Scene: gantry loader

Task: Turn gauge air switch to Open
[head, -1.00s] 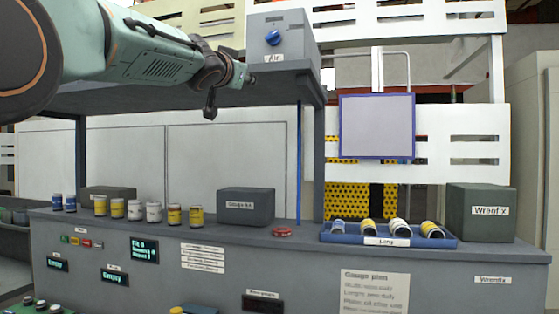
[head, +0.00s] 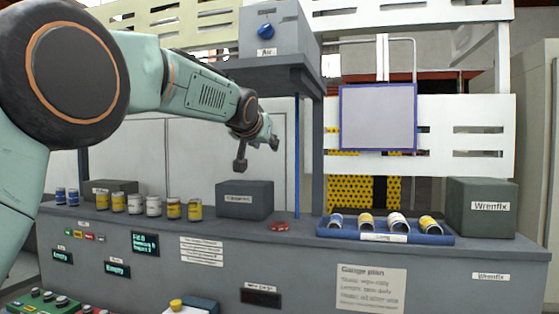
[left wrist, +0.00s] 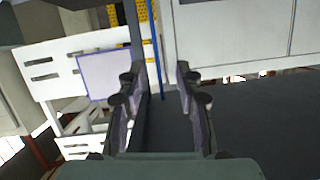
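The air switch is a blue knob (head: 266,31) on the front of a grey box (head: 287,36) labelled "Air". The box stands on the grey overhead shelf (head: 270,76), in the upper middle of the head view. Which setting the knob points to is too small to read. My left gripper (head: 258,154) is below the shelf edge and the knob, clear of both. Its two fingers stand apart with nothing between them, which the left wrist view (left wrist: 159,82) also shows. The knob is not visible in the wrist view. My right gripper is not in view.
The shelf and its post (head: 311,150) are close to my left gripper. Below, the bench holds several small cans (head: 153,205), a dark grey box (head: 245,201), a red disc (head: 279,226) and a blue tray (head: 330,233) of cans. A blue-framed panel (head: 378,117) hangs right.

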